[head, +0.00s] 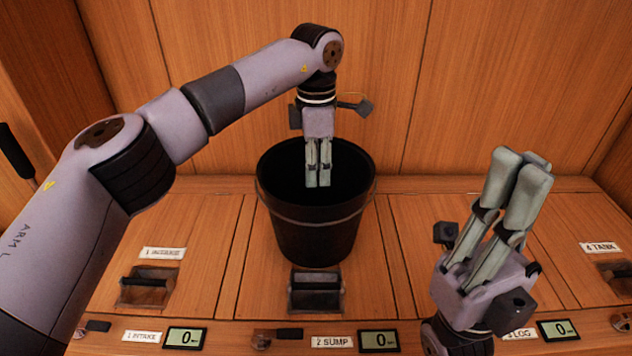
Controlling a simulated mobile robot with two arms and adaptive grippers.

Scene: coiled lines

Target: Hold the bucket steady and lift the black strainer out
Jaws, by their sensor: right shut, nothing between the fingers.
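The black bucket (314,233) stands upright at the back centre of the wooden bench. Its inside is very dark, and I cannot make out a black strainer in it. My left gripper (318,186) reaches in from the left and points down, its fingertips at the mouth of the bucket. Its fingers are close together; whether they grip something dark is not clear. My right gripper (524,158) is at the right, pointing up and away from the bucket, shut and empty. Neither gripper visibly touches the bucket's rim.
A dark recessed latch (316,291) lies in front of the bucket, with another (150,287) at the left. The front edge carries labels and small displays, such as the one (379,341) by the SUMP label. A wooden wall (480,80) closes the back. Bare panels flank the bucket.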

